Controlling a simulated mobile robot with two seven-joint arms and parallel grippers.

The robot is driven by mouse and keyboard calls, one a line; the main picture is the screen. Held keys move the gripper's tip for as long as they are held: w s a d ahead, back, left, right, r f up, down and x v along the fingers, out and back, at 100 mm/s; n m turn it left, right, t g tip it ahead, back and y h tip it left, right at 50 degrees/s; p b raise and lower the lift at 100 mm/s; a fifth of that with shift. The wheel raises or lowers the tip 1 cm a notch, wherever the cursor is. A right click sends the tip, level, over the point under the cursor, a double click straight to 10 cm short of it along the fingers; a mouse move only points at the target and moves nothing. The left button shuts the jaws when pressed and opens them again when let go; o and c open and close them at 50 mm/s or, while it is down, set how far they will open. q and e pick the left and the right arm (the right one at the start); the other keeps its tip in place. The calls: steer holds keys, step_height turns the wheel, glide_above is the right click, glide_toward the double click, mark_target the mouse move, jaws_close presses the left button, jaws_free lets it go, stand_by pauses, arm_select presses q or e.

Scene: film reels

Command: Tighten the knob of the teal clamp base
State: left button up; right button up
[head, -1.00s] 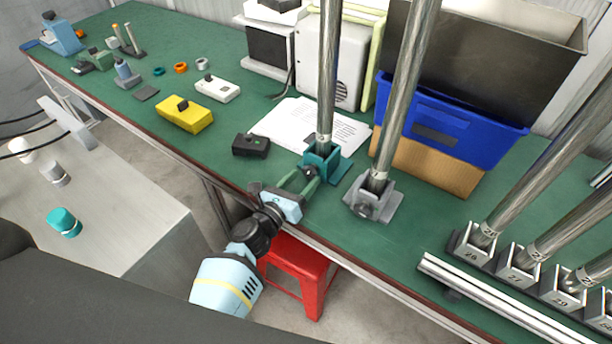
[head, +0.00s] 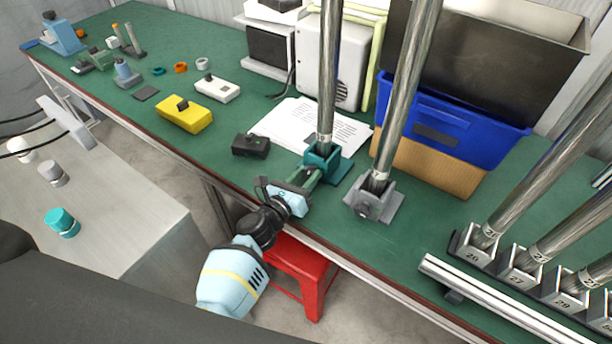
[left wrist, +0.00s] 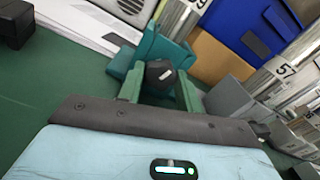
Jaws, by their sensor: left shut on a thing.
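The teal clamp base (head: 341,171) stands on the green bench near its front edge, with a metal pole (head: 326,90) upright in it. In the left wrist view the teal clamp base (left wrist: 150,48) lies straight ahead. Its dark round knob (left wrist: 160,75), with a white mark, faces me. My left gripper (head: 309,174) reaches in from the front. In the wrist view its two green fingers (left wrist: 159,87) stand on either side of the knob and are shut on it. My right gripper is not in view.
A grey clamp base (head: 384,205) with another pole stands close to the right. A black box (head: 250,145) and a paper sheet (head: 290,118) lie to the left and behind. A blue bin (head: 450,130) is at the back. A red stool (head: 305,270) stands below the edge.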

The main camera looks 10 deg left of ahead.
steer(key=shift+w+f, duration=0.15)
arm_select(q)
steer(key=shift+f+m, duration=0.1)
steer(key=shift+m, duration=0.3)
steer(key=shift+m+b, duration=0.7)
steer(key=shift+m, duration=0.3)
steer(key=m+b, duration=0.1)
steer(key=m, duration=0.1)
steer(key=shift+m, duration=0.3)
steer(key=shift+m+b, duration=0.35)
steer(key=shift+m, duration=0.45)
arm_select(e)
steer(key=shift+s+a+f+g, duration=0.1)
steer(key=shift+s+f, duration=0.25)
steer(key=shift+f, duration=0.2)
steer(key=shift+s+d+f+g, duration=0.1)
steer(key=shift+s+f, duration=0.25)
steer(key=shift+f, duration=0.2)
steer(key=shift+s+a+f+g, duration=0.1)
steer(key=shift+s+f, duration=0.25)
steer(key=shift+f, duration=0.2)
arm_select(q)
steer(key=o, duration=1)
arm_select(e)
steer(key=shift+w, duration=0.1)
arm_select(q)
steer(key=shift+s, duration=0.1)
